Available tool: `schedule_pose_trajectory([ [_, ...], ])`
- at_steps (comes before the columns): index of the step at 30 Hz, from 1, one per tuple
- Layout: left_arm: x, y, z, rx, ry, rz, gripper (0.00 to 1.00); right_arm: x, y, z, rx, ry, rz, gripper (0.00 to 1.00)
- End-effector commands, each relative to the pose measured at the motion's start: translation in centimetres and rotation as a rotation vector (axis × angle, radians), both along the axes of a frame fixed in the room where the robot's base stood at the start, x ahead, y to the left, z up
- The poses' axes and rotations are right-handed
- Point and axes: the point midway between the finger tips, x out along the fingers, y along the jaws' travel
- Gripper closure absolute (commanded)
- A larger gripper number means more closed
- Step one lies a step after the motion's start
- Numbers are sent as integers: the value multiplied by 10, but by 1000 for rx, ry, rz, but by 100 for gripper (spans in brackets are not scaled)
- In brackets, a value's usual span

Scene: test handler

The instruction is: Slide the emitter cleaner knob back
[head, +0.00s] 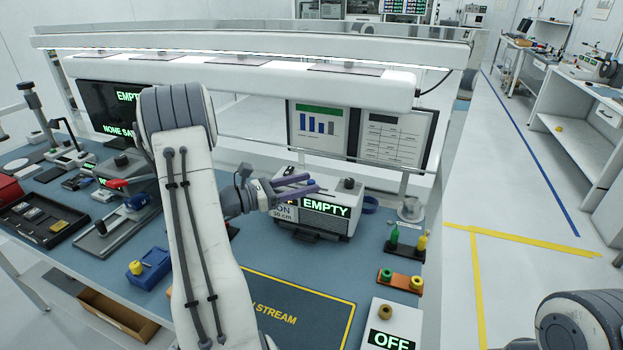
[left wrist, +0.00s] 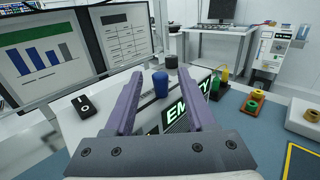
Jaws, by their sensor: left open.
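The white ionizer box (head: 352,198) stands on the blue bench mat, with a green EMPTY display on its front. A blue knob (left wrist: 160,84) stands upright on its top in the left wrist view; I take it as the emitter cleaner knob. In the head view my fingers largely hide it. A dark round knob (head: 349,183) sits further along the top and also shows in the left wrist view (left wrist: 171,62). My left gripper (head: 314,185) is open over the box top, its purple fingers on either side of the blue knob. Contact cannot be told. My right gripper is out of view.
Green and yellow bottles (head: 394,236) and an orange holder (head: 400,281) stand right of the box. A white OFF unit (head: 391,325) is at the front right.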

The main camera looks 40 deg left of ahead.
Motion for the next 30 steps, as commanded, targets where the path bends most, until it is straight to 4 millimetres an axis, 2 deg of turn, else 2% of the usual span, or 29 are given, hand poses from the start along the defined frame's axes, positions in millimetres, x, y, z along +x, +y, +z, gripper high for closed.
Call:
schedule_pose_trajectory([
  [6, 18, -10, 1, 2, 0, 0, 44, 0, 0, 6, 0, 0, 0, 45],
  [15, 19, -11, 0, 2, 0, 0, 44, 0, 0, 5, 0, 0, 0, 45],
  [19, 19, -11, 0, 2, 0, 0, 94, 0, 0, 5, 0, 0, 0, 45],
  [20, 19, -11, 0, 2, 0, 1, 100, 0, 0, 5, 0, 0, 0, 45],
  [30, 19, -10, 0, 1, 0, 1, 100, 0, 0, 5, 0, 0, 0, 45],
])
